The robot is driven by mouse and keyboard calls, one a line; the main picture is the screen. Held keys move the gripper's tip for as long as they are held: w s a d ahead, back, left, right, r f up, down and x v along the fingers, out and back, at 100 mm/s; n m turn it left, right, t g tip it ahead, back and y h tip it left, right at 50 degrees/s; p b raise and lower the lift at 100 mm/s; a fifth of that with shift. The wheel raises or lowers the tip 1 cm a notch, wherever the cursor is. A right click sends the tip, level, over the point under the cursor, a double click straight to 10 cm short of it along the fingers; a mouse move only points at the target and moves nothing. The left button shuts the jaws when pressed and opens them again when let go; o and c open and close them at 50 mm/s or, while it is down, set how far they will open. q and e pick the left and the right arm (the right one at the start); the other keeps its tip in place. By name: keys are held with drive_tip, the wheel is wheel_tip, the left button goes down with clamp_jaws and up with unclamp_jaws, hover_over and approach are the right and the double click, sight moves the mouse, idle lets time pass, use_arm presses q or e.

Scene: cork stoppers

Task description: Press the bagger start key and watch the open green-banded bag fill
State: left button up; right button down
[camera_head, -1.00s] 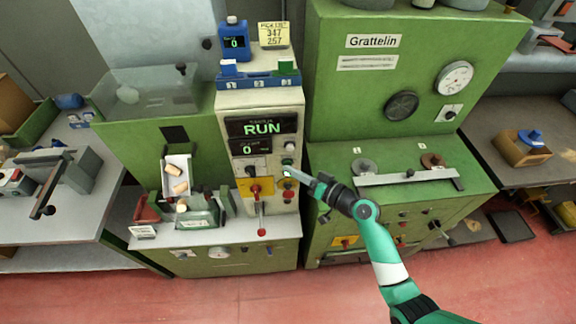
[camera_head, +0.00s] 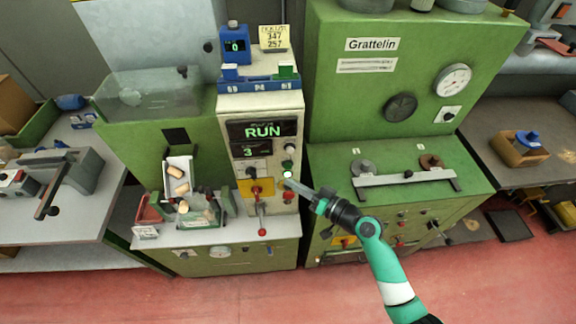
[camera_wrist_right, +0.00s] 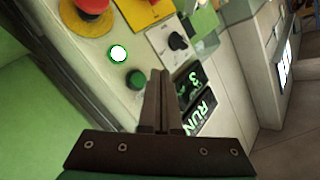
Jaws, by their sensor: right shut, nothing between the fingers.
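The bagger's control panel (camera_head: 262,160) shows a lit RUN display and a count of 3. A lit white key with a green ring (camera_wrist_right: 118,53) and a dark green button (camera_wrist_right: 135,79) show in the right wrist view. My right gripper (camera_head: 288,184) is shut and empty, its tips just in front of the panel's button column; contact cannot be told. Its closed fingers also show in the wrist view (camera_wrist_right: 157,78). The green-banded bag (camera_head: 208,218) stands on the shelf below the chute (camera_head: 179,162). Corks (camera_head: 177,179) lie in the chute and at the bag's mouth. My left gripper is out of view.
A red knob on a yellow plate (camera_head: 257,188) and a red-tipped lever (camera_head: 262,225) are close left of the gripper. The green Grattelin machine (camera_head: 400,150) stands to the right, behind my right arm. Red floor lies open in front.

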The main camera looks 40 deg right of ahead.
drive_tip(key=shift+s+a, duration=0.85)
drive_tip(key=shift+s, duration=0.15)
